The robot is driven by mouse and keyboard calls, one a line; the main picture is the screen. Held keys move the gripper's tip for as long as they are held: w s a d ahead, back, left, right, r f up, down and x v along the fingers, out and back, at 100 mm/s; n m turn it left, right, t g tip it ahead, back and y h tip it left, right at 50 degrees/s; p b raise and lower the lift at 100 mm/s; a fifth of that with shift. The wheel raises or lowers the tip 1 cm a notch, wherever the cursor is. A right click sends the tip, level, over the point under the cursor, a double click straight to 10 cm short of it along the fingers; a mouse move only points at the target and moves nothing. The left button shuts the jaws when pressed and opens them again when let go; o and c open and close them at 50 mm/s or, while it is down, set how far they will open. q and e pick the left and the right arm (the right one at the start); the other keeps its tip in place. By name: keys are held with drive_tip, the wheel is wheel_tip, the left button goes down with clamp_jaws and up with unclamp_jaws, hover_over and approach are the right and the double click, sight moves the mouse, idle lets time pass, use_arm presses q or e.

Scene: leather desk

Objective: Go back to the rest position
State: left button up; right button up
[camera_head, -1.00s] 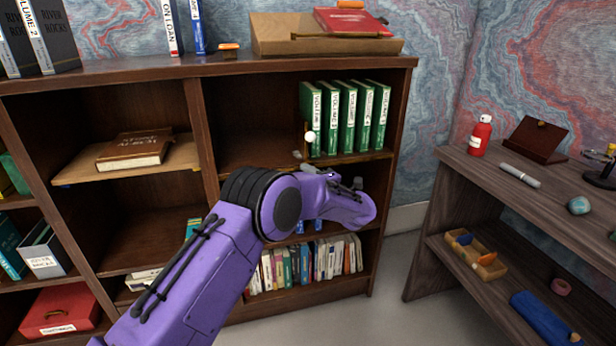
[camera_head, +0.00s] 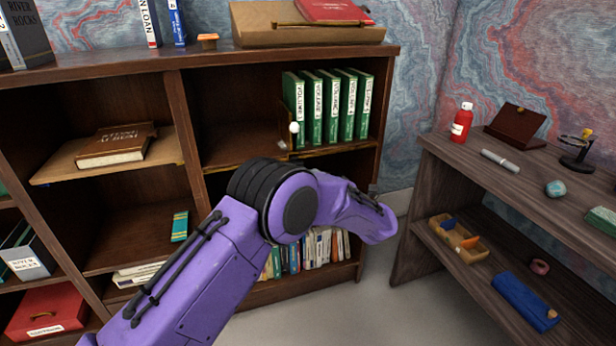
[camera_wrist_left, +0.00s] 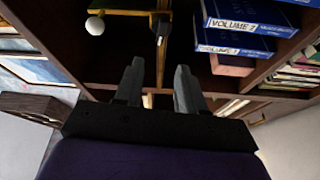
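My left arm, purple with a black elbow joint, comes in from the lower left in the head view and bends right in front of the bookcase. Its gripper is hidden there. In the left wrist view my left gripper (camera_wrist_left: 158,78) has two dark fingers spread apart with nothing between them. Beyond the fingertips is the shelf area with a brass piece (camera_wrist_left: 162,28), a white ball (camera_wrist_left: 95,25) and blue volumes (camera_wrist_left: 240,24). My right gripper is not in view.
The bookcase (camera_head: 178,120) holds green volumes (camera_head: 330,105), a brown album (camera_head: 115,146) and a red box (camera_head: 45,312). A dark side table (camera_head: 450,165) at the right carries a red bottle (camera_head: 461,122) and small items. Bare floor (camera_head: 340,315) lies between them.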

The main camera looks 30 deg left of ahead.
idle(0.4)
use_arm(q)
wheel_tip(320, 180, down, 12)
drive_tip(key=s+d+r+m+t+h, duration=0.1)
drive_tip(key=d+m+t+h, duration=0.2)
drive_tip(key=m+t+h, duration=0.65)
drive_tip(key=s+f+m+g+h, duration=0.4)
drive_tip(key=s+f+m+g, duration=0.3)
drive_tip(key=s+f+m, duration=1)
drive_tip(key=s+f+n+g+p, duration=0.1)
drive_tip(key=s+f+g, duration=0.2)
drive_tip(key=s, duration=1)
drive_tip(key=s+f+n+g+p, duration=0.1)
drive_tip(key=s+f+n+g, duration=0.1)
drive_tip(key=s, duration=1)
wheel_tip(320, 180, up, 15)
drive_tip(key=p, duration=1.5)
drive_tip(key=shift+w+a+h, duration=0.15)
drive_tip(key=shift+a+h, duration=0.1)
drive_tip(key=shift+h, duration=0.1)
